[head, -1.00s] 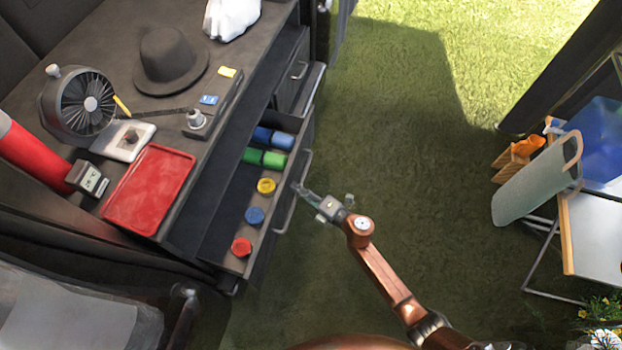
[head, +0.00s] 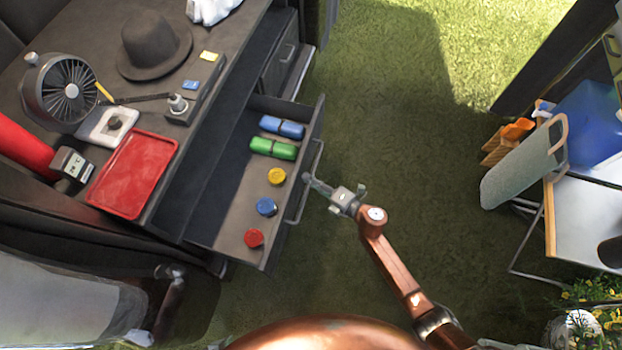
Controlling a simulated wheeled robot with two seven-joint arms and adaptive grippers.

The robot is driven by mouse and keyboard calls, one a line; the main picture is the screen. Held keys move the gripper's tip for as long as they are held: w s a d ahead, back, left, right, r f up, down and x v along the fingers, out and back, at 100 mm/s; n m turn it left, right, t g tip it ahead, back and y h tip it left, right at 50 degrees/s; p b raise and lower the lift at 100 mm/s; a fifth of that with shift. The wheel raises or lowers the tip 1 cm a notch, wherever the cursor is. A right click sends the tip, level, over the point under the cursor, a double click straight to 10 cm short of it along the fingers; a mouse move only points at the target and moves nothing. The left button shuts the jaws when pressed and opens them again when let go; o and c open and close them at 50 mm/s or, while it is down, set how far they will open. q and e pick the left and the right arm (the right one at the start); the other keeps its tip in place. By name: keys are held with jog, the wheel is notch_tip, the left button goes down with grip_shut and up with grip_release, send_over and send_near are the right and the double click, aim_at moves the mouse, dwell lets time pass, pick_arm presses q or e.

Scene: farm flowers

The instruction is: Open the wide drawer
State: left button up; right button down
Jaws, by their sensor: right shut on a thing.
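The wide drawer (head: 228,222) is pulled out from under the dark workbench, and its inside shows. It holds a blue cylinder pair (head: 281,127), a green cylinder pair (head: 273,148), and yellow (head: 277,176), blue (head: 266,206) and red (head: 253,237) round pieces. Its bar handle (head: 298,207) runs along the front. My right gripper (head: 309,180) is at the middle of this handle from the right, shut on it. The fingertips partly hide the bar there. My left gripper is out of view.
On the workbench are a red tray (head: 133,173), a fan (head: 66,90) and a dark hat (head: 152,43). A white table (head: 590,222) with a blue crate (head: 588,125) stands at the right. Open grass (head: 400,110) lies between.

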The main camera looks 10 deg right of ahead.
jog(key=c, duration=2.3)
grip_release()
jog(key=shift+s+f, duration=0.1)
jog(key=v, duration=1.2)
